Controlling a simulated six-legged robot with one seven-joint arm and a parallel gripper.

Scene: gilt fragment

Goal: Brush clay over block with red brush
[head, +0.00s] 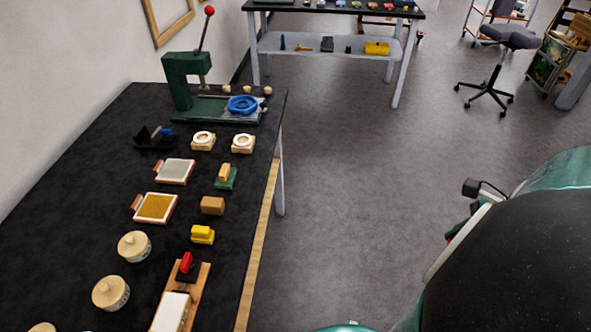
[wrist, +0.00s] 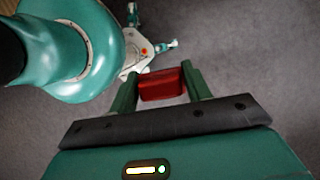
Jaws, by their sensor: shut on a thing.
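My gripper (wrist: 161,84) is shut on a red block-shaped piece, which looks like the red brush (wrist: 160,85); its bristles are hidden. The wrist view shows it above bare grey floor, away from the table. In the head view my gripper does not show. On the black table, a wooden board (head: 200,289) carries a white block (head: 171,312) and a dark piece with a red top (head: 186,263). A brown block (head: 212,205) lies farther back. I cannot tell which item holds the clay.
The black table (head: 95,190) also bears a yellow piece (head: 202,234), a green-based piece (head: 225,177), framed trays (head: 155,207), round lidded pots (head: 134,246) and a green press (head: 187,85). A second table (head: 330,43) and a stool (head: 490,88) stand beyond. The floor between is clear.

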